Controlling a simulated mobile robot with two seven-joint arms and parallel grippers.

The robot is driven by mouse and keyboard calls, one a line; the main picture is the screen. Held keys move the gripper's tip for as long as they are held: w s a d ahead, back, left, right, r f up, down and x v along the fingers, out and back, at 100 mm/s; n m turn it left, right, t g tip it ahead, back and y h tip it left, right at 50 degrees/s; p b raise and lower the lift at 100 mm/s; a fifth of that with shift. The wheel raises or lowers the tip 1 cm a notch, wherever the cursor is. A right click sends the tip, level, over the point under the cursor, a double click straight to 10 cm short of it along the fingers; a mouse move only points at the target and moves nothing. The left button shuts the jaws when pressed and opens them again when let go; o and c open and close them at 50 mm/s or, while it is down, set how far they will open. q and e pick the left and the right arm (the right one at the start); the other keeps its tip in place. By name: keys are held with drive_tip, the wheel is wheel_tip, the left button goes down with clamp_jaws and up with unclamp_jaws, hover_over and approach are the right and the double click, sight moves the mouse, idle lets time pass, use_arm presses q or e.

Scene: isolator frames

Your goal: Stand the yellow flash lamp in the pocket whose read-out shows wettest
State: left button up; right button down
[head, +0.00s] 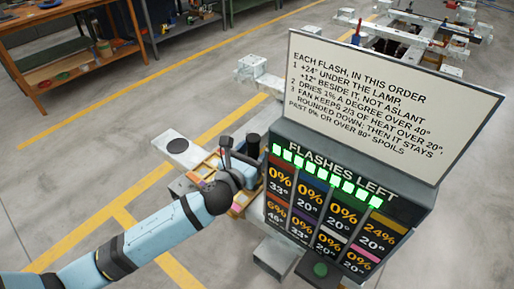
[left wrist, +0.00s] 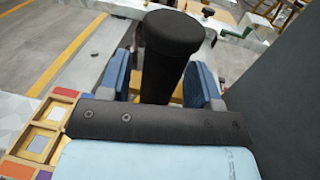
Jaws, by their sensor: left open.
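My left gripper (head: 246,172) is over the wooden tray (head: 237,211) beside the read-out panel (head: 330,212). Its blue fingers are open in the left wrist view (left wrist: 163,88), with a black upright cylinder (left wrist: 168,60) between them. Whether this is the yellow flash lamp, I cannot tell; no clearly yellow lamp shows. The tray's coloured pockets (left wrist: 36,143) show at the left there. The panel's top row reads 0% 33°, 0% 20°, 0% 20°, 24% 20°; the lower row reads 6% 46°, 0% 33°, 0% 20°, 0% 20°. The highest is 24%, top right. My right gripper is out of view.
A white rule board (head: 385,100) stands above the panel, whose "FLASHES LEFT" row is lit green. A green button (head: 320,269) sits on a dark box in front. A workbench (head: 60,60) stands far left.

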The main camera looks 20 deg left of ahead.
use_arm(q)
drive_tip(key=v, duration=1)
drive_tip(key=s+f+n+g, duration=0.2)
drive_tip(key=s+f+n, duration=0.2)
drive_tip(key=n, duration=0.8)
drive_tip(key=s+f+n+g, duration=0.2)
drive_tip(key=s+f+n, duration=0.3)
drive_tip(key=f+n, duration=0.3)
drive_tip(key=s+d+f+n+g, duration=0.1)
drive_tip(key=s+f+n+g, duration=0.2)
drive_tip(key=n, duration=1.2)
wheel_tip(320, 180, down, 4)
drive_tip(key=s, duration=0.2)
drive_tip(key=shift+s+r+n, duration=0.2)
drive_tip(key=shift+s+n, duration=0.05)
drive_tip(key=shift+n, duration=0.15)
